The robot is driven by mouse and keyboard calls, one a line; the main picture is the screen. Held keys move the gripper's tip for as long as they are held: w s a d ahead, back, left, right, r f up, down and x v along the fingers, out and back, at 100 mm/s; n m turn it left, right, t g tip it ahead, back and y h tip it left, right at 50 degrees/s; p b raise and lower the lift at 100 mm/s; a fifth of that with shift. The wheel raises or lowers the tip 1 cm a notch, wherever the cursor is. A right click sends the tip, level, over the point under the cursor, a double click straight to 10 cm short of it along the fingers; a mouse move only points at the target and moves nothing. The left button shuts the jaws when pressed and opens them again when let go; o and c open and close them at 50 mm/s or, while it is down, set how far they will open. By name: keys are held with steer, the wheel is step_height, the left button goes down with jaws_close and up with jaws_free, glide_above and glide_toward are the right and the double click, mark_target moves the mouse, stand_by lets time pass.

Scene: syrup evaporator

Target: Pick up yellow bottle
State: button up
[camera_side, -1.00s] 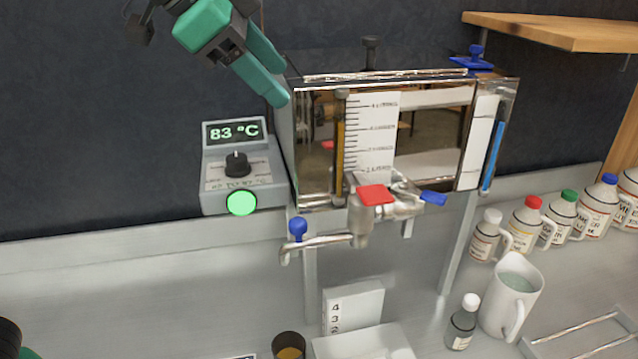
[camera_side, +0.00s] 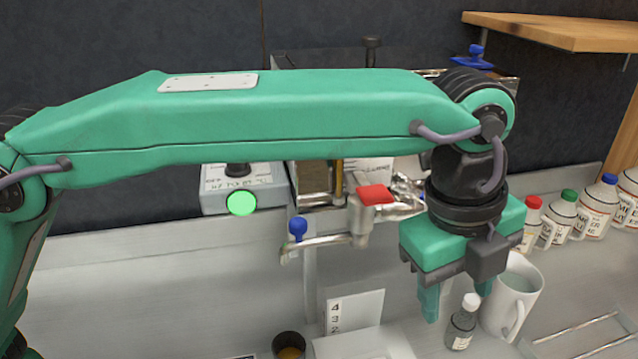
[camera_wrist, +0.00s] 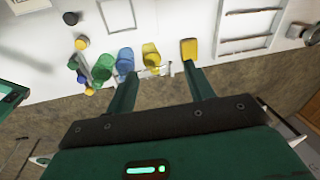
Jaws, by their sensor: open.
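My gripper (camera_side: 456,297) is open and points down, above and behind a small white-capped bottle (camera_side: 461,326) in the side view. In the wrist view, my gripper (camera_wrist: 163,75) has its two fingers spread with nothing between them. A yellow rounded thing (camera_wrist: 151,55), which looks like the yellow bottle, lies beyond the fingertips, closer to the left finger. A second, blockier yellow thing (camera_wrist: 189,48) lies just past the right fingertip. I cannot tell for sure which is the bottle. No clearly yellow bottle shows in the side view.
Blue things (camera_wrist: 125,60) stand left of the yellow ones. A white jug (camera_side: 515,295) stands right of my gripper, with a red-capped bottle (camera_side: 527,220) and others behind. A wire rack (camera_side: 585,335) lies front right. The evaporator (camera_side: 320,180) is partly behind my arm.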

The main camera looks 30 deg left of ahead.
steer(key=s+d+f+m, duration=0.1)
steer(key=d+f, duration=0.1)
steer(key=f, duration=0.1)
steer(key=s+d+f+m+y, duration=0.1)
steer(key=s+d+f+m, duration=0.1)
steer(key=f, duration=0.1)
steer(key=s+d+f+m+g, duration=0.1)
steer(key=s+d+f+m, duration=0.1)
steer(key=f, duration=0.1)
steer(key=shift+f+y, duration=0.2)
steer(key=shift+y, duration=0.1)
steer(key=shift+f, duration=3.9)
jaws_close()
